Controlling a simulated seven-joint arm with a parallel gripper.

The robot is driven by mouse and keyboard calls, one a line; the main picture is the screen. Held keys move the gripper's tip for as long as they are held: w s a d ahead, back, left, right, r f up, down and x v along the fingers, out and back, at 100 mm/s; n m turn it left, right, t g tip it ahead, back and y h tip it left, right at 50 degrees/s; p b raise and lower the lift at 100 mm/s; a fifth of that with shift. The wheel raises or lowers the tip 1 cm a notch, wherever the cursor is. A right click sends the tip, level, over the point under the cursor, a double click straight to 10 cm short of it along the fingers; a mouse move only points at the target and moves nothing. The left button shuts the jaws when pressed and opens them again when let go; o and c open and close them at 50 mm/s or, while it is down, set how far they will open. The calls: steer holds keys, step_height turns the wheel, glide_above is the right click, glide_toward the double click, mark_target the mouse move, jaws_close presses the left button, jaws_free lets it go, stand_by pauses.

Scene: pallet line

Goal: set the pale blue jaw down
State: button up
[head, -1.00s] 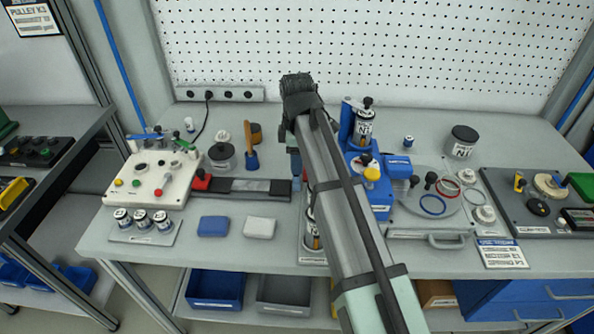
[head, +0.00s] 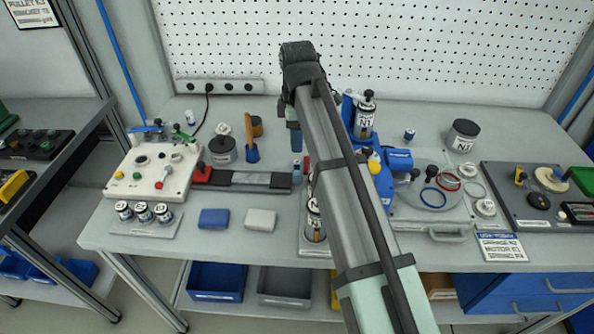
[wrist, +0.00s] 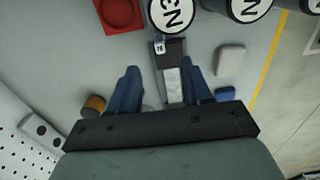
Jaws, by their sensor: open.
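My gripper (wrist: 161,66) is open in the wrist view, with its two dark blue fingers apart. Between and beyond them lies a dark rail (wrist: 171,48) with a pale grey-blue flat piece (wrist: 173,84) on it; I cannot tell for sure that this is the pale blue jaw. Nothing is visibly gripped. In the head view my gripper (head: 295,140) is mostly hidden by my arm, above the right end of the rail (head: 225,178). The pale strip (head: 252,179) lies along that rail there, and a red block (head: 203,172) stands at its left end.
A blue block (head: 213,219) and a white block (head: 260,220) lie in front of the rail. Several labelled jars stand around, one N1 jar (head: 365,118) close right of my arm. The front centre-left table edge has free room.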

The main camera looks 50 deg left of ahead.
mark_target(297, 162)
steer(key=f, duration=0.6)
steer(key=shift+s+a+f, duration=0.1)
steer(key=shift+s+a, duration=0.1)
steer(key=shift+s, duration=0.15)
steer(key=shift+w+d+f, duration=0.1)
steer(key=shift+w+f, duration=0.05)
steer(key=shift+f, duration=1.15)
steer(key=shift+w+d+f, duration=0.1)
steer(key=shift+w+f, duration=0.05)
steer(key=shift+f, duration=1.15)
steer(key=shift+c, duration=0.2)
jaws_close()
